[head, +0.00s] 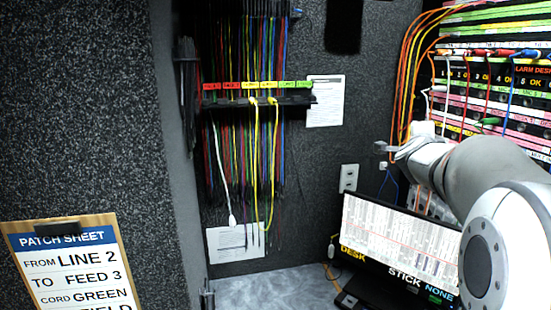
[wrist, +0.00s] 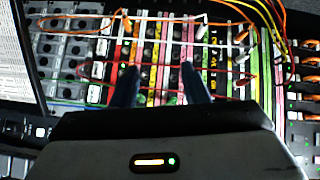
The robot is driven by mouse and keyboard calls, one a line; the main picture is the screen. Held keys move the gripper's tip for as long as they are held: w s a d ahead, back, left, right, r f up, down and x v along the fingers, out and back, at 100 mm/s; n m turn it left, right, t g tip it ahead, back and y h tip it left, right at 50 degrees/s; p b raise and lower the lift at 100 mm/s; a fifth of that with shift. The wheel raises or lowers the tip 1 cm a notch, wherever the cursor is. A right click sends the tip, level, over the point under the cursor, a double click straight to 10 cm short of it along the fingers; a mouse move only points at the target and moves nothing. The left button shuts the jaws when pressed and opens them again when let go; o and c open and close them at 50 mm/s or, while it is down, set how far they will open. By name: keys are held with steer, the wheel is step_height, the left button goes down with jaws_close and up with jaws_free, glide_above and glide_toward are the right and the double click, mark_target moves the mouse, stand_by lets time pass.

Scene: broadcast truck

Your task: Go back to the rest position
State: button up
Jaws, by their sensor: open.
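My arm reaches in from the right of the head view, in front of the patch bay (head: 500,85). My gripper (head: 383,147) is at its left end, small and partly hidden by the wrist. In the wrist view my gripper (wrist: 160,78) shows two dark fingers spread apart with nothing held between them. Beyond the fingers are the coloured strips of the patch bay (wrist: 172,60), with several cords plugged in. I cannot tell the distance from the fingertips to the panel.
A cord rack (head: 260,101) with hanging cords stands at the back wall. A monitor (head: 400,235) stands on the desk (head: 265,288) below the arm. A clipboard patch sheet (head: 70,265) is at lower left. Orange cords (head: 405,70) loop beside the bay. Space between rack and arm looks clear.

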steer(key=s+a+f+n+g+y, duration=0.2)
steer(key=s+a+f+n+y, duration=0.4)
steer(key=a, duration=0.4)
steer(key=s+a+f+n+g+y, duration=0.25)
steer(key=s+a+f+n, duration=0.25)
steer(key=a+f+n, duration=0.4)
steer(key=s+a+f+n+g, duration=0.2)
steer(key=s+f, duration=0.3)
steer(key=s, duration=0.5)
steer(key=s+a+f+n+g, duration=0.3)
steer(key=s+f+n+g, duration=0.2)
steer(key=s, duration=0.6)
steer(key=shift+s+a+f+n+y, duration=0.15)
steer(key=shift+s+f+n+y, duration=0.15)
steer(key=shift+f+y, duration=0.25)
steer(key=shift+f, duration=0.1)
steer(key=shift+c, duration=0.5)
